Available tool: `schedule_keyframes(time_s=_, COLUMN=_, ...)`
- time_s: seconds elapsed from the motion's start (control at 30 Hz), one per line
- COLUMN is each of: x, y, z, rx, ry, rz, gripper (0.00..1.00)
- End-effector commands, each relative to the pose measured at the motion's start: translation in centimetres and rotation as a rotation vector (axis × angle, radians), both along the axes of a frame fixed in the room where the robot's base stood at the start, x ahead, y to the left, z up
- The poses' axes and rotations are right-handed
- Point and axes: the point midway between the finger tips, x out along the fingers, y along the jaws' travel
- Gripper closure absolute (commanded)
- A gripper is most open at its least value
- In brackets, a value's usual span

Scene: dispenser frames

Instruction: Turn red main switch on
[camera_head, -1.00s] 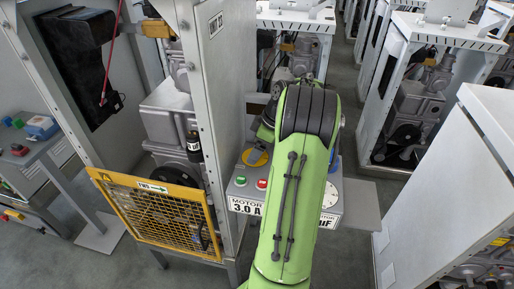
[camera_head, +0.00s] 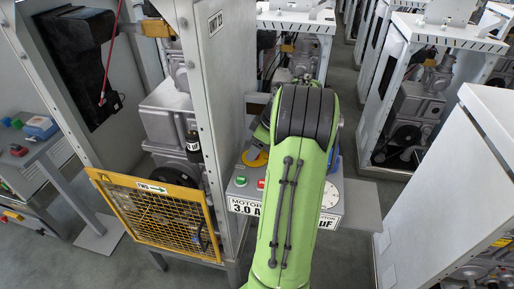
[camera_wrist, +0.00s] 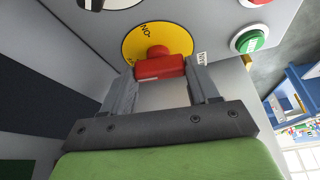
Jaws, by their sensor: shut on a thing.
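The red main switch (camera_wrist: 160,67) is a red handle on a round yellow disc (camera_wrist: 178,38) with black lettering, mounted on a grey control box. In the wrist view the handle lies roughly crosswise. My gripper (camera_wrist: 162,72) has one finger on each side of the handle and is shut on it. In the head view the yellow disc (camera_head: 255,157) shows at the left edge of my green arm. The red handle and my fingertips are hidden or too small to tell there.
A green button (camera_wrist: 250,40) and a red button (camera_wrist: 257,2) sit beside the switch. The control box (camera_head: 354,207) stands right of a cabinet post. A yellow mesh guard (camera_head: 160,215) is at left. A white cabinet (camera_head: 440,190) stands at right.

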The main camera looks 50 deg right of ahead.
Motion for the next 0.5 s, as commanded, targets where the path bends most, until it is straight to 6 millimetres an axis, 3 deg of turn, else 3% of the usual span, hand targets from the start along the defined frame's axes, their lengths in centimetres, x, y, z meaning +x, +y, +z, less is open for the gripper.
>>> schedule_keyframes(time_s=0.5, x=0.12, y=0.34, z=-0.04, rx=-0.004, ry=-0.003, rz=-0.476, gripper=0.71)
